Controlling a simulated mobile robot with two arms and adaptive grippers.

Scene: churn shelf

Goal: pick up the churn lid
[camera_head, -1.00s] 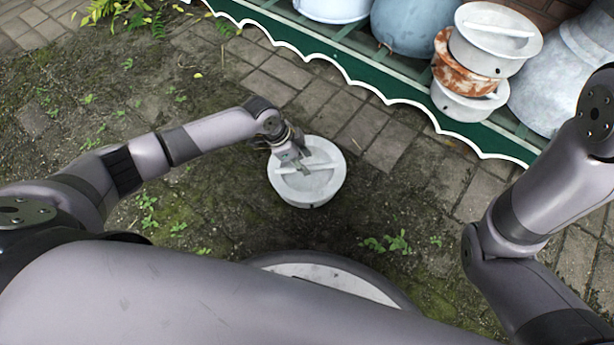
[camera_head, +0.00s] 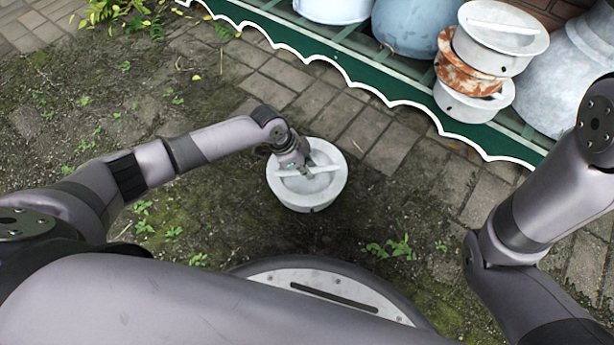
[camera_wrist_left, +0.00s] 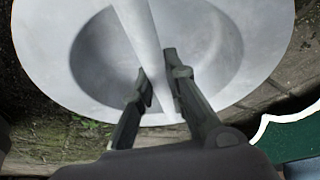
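The churn lid (camera_head: 325,191) is a round, pale grey metal lid with a raised rim, a dished top and a straight bar handle across it. It lies on the ground in the middle of the head view. It also fills much of the left wrist view (camera_wrist_left: 50,50). My left gripper (camera_head: 307,172) is at the lid's handle. In the left wrist view its two fingers (camera_wrist_left: 159,80) stand on either side of the bar and look closed against it. My right gripper is outside the views; only its arm shows at the right.
A green shelf with a white scalloped edge (camera_head: 395,98) runs along the top right. It holds a stack of lids, white (camera_head: 500,40), rusty (camera_head: 463,72) and white (camera_head: 470,105), beside large grey-blue churns (camera_head: 412,25). Mossy ground and paving around the lid are mostly clear.

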